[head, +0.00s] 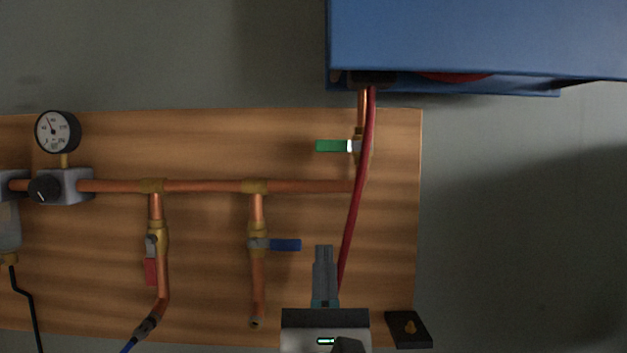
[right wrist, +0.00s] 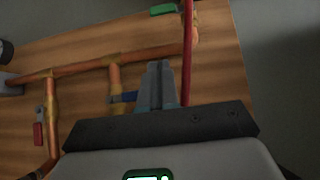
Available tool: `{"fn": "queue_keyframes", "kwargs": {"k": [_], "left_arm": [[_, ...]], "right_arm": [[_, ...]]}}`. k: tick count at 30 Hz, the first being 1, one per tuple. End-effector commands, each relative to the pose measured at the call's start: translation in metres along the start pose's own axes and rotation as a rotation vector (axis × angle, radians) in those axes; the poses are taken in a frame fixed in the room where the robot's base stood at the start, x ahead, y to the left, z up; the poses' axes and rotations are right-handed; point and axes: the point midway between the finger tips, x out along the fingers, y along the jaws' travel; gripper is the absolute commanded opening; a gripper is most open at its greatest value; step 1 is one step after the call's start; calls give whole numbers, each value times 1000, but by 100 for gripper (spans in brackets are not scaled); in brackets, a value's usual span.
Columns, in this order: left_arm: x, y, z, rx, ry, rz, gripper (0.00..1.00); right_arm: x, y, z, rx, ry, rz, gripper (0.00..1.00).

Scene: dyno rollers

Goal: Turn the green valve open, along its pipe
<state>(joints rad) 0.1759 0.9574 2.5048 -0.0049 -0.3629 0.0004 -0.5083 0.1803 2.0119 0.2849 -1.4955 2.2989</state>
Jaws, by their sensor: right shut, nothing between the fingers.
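The green valve handle (head: 332,146) sits on a vertical copper pipe (head: 362,110) at the upper right of the wooden board. The handle points left, level and across its pipe. It also shows at the top of the right wrist view (right wrist: 163,10). My right gripper (head: 323,250) is shut and empty, below the green handle and apart from it, with its fingers pointing up. In the right wrist view its fingers (right wrist: 157,68) are together. My left gripper is not in view.
A red hose (head: 354,215) hangs down close to the right gripper. A blue-handled valve (head: 285,245) lies across its pipe; a red-handled one (head: 151,270) hangs along its pipe. A blue box (head: 470,40) overhangs at top right. A gauge (head: 57,132) stands at left.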

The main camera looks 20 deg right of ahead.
Motion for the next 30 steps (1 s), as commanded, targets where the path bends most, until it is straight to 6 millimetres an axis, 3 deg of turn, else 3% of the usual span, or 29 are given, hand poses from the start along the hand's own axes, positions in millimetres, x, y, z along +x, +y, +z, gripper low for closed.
{"fn": "queue_keyframes", "kwargs": {"k": [8, 22, 30], "left_arm": [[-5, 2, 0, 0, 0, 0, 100], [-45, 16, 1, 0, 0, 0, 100], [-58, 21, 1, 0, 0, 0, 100]], "right_arm": [[10, 0, 0, -3, 2, 1, 0], [105, 5, 2, -3, 2, 3, 0], [126, 5, 26, -1, 2, 5, 0]]}}
